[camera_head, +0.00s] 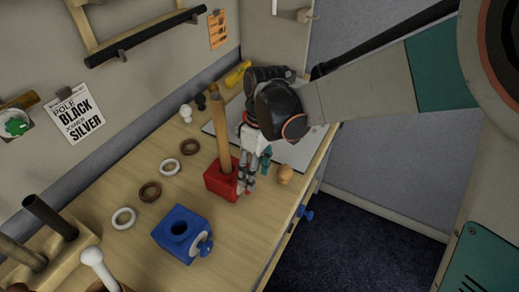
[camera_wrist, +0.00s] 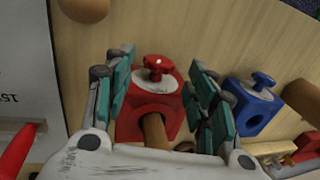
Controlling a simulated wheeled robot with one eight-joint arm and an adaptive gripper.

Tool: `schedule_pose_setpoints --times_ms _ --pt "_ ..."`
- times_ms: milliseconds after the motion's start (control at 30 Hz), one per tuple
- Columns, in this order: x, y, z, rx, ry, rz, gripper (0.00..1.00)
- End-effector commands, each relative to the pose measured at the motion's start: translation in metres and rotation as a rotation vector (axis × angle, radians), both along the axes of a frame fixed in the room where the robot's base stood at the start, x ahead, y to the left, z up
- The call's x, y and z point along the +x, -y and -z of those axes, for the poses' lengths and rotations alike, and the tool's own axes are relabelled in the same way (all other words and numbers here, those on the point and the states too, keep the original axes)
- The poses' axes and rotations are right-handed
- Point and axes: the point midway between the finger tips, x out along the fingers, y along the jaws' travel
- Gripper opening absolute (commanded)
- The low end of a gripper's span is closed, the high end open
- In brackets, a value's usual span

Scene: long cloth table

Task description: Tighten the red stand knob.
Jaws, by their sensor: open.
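The red stand (camera_head: 216,181) sits on the wooden table, with a light wooden pole (camera_head: 221,140) upright in it. In the wrist view, the red stand (camera_wrist: 141,122) shows its red knob (camera_wrist: 158,66) on a pale round plate, between my fingers. The pole (camera_wrist: 155,133) enters the stand's hole below the knob in that view. My gripper (camera_wrist: 160,68) is open, with one teal-padded finger on each side of the knob. I cannot tell whether either finger touches it. In the head view, my gripper (camera_head: 246,178) is at the stand's right side and hides the knob.
A blue stand (camera_head: 180,233) with a blue knob (camera_head: 205,247) stands nearer on the table. White and brown rings (camera_head: 150,191) lie left of the red stand. A round wooden piece (camera_head: 285,174) is close right of my gripper. A rack with rods (camera_head: 62,250) stands at lower left.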

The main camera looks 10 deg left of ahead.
Motion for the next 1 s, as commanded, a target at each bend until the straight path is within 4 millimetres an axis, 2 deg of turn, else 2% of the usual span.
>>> schedule_pose_setpoints --times_ms 33,233,400,667,867,1000 --pt "-0.001 -0.001 0.012 0.0 0.0 -0.001 0.51" --pt "-0.006 -0.003 0.035 0.0 0.0 0.0 0.51" --pt "-0.007 -0.004 0.042 0.0 0.0 0.001 0.51" --pt "-0.008 -0.004 0.042 0.0 0.0 0.001 0.51" --pt "-0.008 -0.004 0.042 0.0 0.0 0.001 0.08" --pt "-0.007 -0.004 0.042 0.0 -0.001 0.001 0.07"
